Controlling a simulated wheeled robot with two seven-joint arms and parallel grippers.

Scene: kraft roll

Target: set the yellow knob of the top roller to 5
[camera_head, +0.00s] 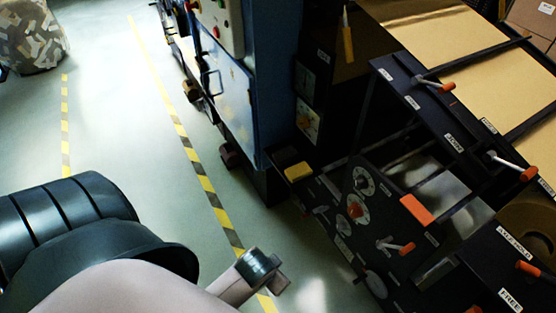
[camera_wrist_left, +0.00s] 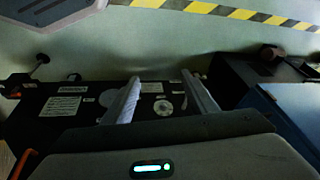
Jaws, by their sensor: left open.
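The black machine panel (camera_head: 335,200) at the lower right of the head view carries round white dials. The upper dial (camera_head: 364,181) has a dark centre, and the lower dial (camera_head: 355,208) has an orange-red knob. Another pale dial (camera_head: 308,120) with an orange knob is farther back. I cannot tell which knob is the yellow one. My left gripper (camera_head: 263,270) is left of the panel, apart from it. In the left wrist view its two fingers (camera_wrist_left: 161,77) are spread and empty, with a round dial (camera_wrist_left: 163,106) seen between them. My right gripper is out of view.
A yellow block (camera_head: 298,171) sits at the panel's back corner. Orange-handled levers (camera_head: 402,247) and an orange pad (camera_head: 417,209) stick out of the machine. A blue cabinet (camera_head: 232,85) stands behind. The floor (camera_head: 105,130) at left is mostly clear, with striped tape.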

